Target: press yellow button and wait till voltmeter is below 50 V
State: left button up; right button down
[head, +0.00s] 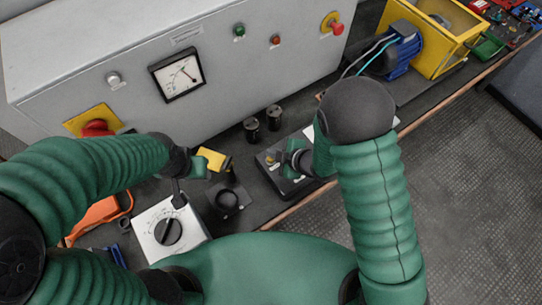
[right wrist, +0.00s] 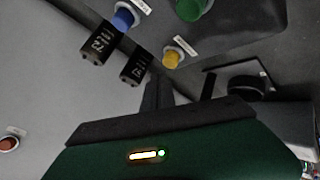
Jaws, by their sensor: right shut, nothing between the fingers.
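The voltmeter (head: 178,76) is a square white dial on the front of the grey cabinet. Its needle shows, but the scale is too small to read. The yellow button (right wrist: 173,57) shows in the right wrist view on a dark control box (head: 285,185), beside a blue button (right wrist: 124,17) and a green button (right wrist: 190,8). My right gripper (head: 287,158) is over that box, shut and empty. In the right wrist view its dark fingers (right wrist: 157,90) end just below the yellow button; contact cannot be told. My left gripper (head: 196,168) is near a yellow-and-black item; its jaws are unclear.
Two black capacitors (head: 262,123) stand behind the control box. A white box with a black knob (head: 168,232) and a black socket-like block (head: 228,200) lie below my left gripper. A red emergency button (head: 96,128) is on the cabinet. A blue motor (head: 402,50) stands at the right.

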jog(key=shift+a, duration=0.15)
jog(key=shift+f, duration=0.25)
jog(key=shift+f+b, duration=0.15)
jog(key=shift+b, duration=0.25)
jog(key=shift+s+f+b, duration=0.1)
jog(key=shift+f+b, duration=0.7)
jog(key=shift+f, duration=0.15)
dwell(0.5)
jog(key=shift+r, duration=0.1)
jog(key=shift+r+p, duration=1.2)
jog(key=shift+r, duration=0.1)
jog(key=shift+r, duration=0.1)
